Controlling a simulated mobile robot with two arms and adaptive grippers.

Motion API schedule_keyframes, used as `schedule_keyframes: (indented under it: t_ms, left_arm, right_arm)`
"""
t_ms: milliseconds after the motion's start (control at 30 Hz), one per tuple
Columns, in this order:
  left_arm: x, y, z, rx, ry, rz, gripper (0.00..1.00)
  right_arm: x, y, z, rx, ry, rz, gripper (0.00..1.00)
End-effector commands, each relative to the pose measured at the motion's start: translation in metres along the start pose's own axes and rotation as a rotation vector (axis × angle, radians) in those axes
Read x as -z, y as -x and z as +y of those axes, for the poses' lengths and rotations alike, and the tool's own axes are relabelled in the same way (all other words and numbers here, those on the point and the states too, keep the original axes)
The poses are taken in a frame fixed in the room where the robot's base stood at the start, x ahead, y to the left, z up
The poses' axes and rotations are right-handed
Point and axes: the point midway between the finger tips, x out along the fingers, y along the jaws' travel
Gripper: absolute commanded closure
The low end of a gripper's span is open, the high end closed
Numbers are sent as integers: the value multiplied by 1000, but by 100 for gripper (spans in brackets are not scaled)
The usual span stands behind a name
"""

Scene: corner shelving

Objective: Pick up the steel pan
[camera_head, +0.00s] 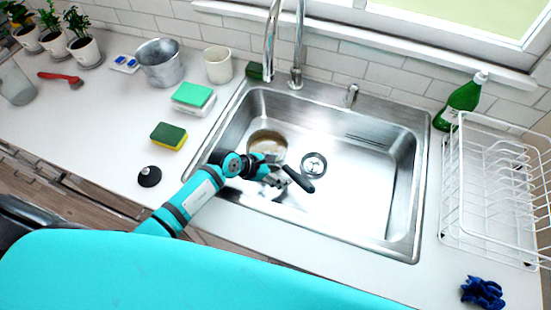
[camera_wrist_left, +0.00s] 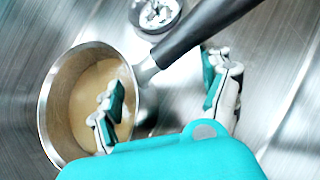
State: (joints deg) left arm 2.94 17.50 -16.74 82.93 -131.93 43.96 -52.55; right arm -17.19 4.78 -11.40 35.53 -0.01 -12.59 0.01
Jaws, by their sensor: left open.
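The steel pan (camera_head: 267,142) sits in the sink, with something beige inside it and a black handle (camera_head: 298,179) pointing toward the lower right. In the left wrist view the steel pan (camera_wrist_left: 60,88) is at the left and its black handle (camera_wrist_left: 200,32) runs to the upper right. My left gripper (camera_head: 275,180) is in the sink beside the handle and partly hides the pan. In the left wrist view my left gripper (camera_wrist_left: 168,95) is open, its fingers apart, with the handle's pan end just beyond the gap. My right gripper is not in view.
The sink (camera_head: 370,200) has a round drain (camera_head: 314,165) right of the pan and a tall faucet (camera_head: 295,75) behind. A white dish rack (camera_head: 490,190) and green bottle (camera_head: 460,102) stand to the right. Sponges (camera_head: 168,136) and a dark round stopper (camera_head: 149,176) lie left of the sink.

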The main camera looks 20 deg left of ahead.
Motion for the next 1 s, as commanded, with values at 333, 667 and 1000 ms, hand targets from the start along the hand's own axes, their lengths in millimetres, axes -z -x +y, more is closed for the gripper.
schedule_keyframes:
  t_ms: [333,667,1000]
  left_arm:
    - [0,0,0,-1,1,0,62]
    - [0,0,0,0,2,-1,100]
    - [-1,1,0,0,2,-2,100]
  right_arm:
    - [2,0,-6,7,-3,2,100]
    - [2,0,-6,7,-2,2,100]
    - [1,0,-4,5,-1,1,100]
